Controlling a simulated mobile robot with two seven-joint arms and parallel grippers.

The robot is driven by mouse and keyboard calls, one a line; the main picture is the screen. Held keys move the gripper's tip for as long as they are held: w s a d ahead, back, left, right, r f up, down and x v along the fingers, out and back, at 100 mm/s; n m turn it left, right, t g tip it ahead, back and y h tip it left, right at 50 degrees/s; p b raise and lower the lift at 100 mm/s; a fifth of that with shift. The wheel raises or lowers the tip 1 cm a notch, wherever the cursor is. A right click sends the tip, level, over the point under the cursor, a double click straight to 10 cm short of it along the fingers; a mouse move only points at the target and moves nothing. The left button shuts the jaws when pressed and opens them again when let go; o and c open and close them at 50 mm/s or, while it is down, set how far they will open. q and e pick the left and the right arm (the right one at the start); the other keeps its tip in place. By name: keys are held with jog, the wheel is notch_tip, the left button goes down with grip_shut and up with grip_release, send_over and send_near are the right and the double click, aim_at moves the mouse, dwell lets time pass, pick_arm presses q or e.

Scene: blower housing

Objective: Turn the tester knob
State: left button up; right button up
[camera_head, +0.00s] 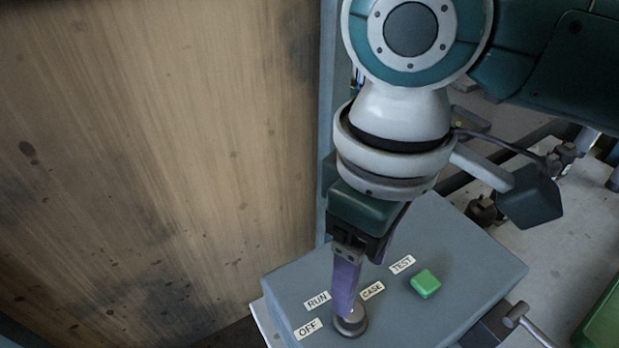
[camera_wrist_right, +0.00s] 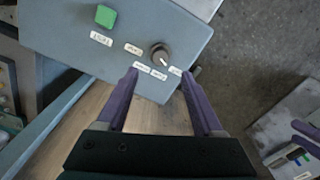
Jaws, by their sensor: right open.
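The tester knob (camera_head: 350,320) is a round, dark metallic dial on the top of a blue-grey box. It also shows in the right wrist view (camera_wrist_right: 160,55), with a light pointer mark on it. My right gripper (camera_head: 346,306) points down at the knob with its purple fingers. In the right wrist view my right gripper (camera_wrist_right: 159,73) is open and empty, its fingertips on either side and just short of the knob in the picture. Contact cannot be told. At the lower right of that view, purple finger-like parts (camera_wrist_right: 306,134) show, perhaps my left gripper.
The box (camera_head: 465,255) carries labels RUN, OFF, CASE and TEST, and a green button (camera_head: 425,284). A metal handle (camera_head: 517,316) stands at its right side. A wooden panel (camera_head: 150,150) fills the left. A device with a small screen (camera_wrist_right: 292,155) sits lower right.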

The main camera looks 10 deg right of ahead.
aim_at(354, 311)
notch_tip(354, 311, down, 8)
jog(key=shift+r, duration=0.15)
grip_shut()
dwell(0.7)
